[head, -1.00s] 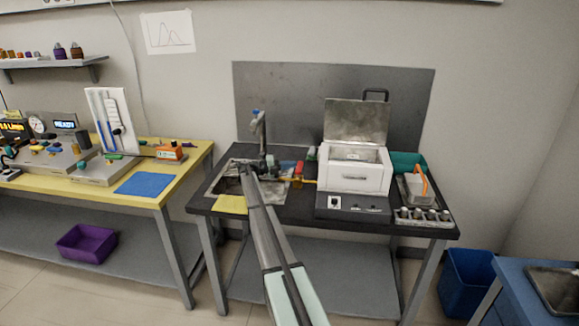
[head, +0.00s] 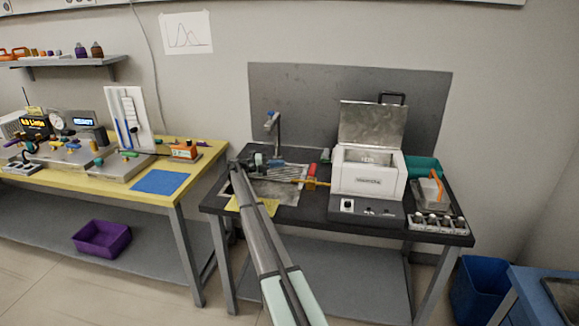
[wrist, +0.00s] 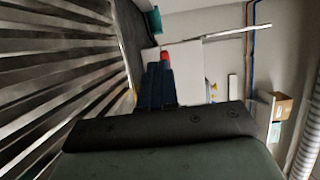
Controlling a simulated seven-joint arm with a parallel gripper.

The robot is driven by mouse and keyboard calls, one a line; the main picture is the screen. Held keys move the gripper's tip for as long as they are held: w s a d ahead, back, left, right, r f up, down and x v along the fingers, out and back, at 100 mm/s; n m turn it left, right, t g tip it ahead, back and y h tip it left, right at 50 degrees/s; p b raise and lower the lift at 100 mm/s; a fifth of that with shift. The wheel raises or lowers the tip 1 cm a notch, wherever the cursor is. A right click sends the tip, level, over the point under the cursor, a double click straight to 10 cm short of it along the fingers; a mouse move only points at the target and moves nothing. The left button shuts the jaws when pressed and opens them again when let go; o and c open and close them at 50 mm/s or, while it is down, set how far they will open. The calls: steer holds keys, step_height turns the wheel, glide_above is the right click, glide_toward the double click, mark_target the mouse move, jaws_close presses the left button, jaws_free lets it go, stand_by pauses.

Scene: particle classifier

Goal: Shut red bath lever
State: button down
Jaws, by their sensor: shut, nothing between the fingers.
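A small red part (head: 311,171), which looks like the lever, stands on a yellow pipe (head: 320,184) just left of a white box-shaped unit (head: 368,178) with its lid up. Whether the lever is open or shut is too small to tell. My gripper (head: 276,162) is over the sink area, left of the red part and apart from it in the head view. In the wrist view the dark blue fingers (wrist: 158,86) are together, with nothing between them. A red patch (wrist: 165,57) shows just beyond their tips; I cannot tell whether they touch it.
A tap (head: 275,128) rises behind my gripper. A ribbed metal surface (wrist: 60,70) fills the wrist view's left side. A teal bin (head: 423,167) and a grey tray with an orange handle (head: 430,188) stand right of the white unit. A yellow bench (head: 190,165) is at left.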

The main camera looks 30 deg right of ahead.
steer(key=shift+w+a, duration=0.8)
steer(key=shift+w, duration=0.05)
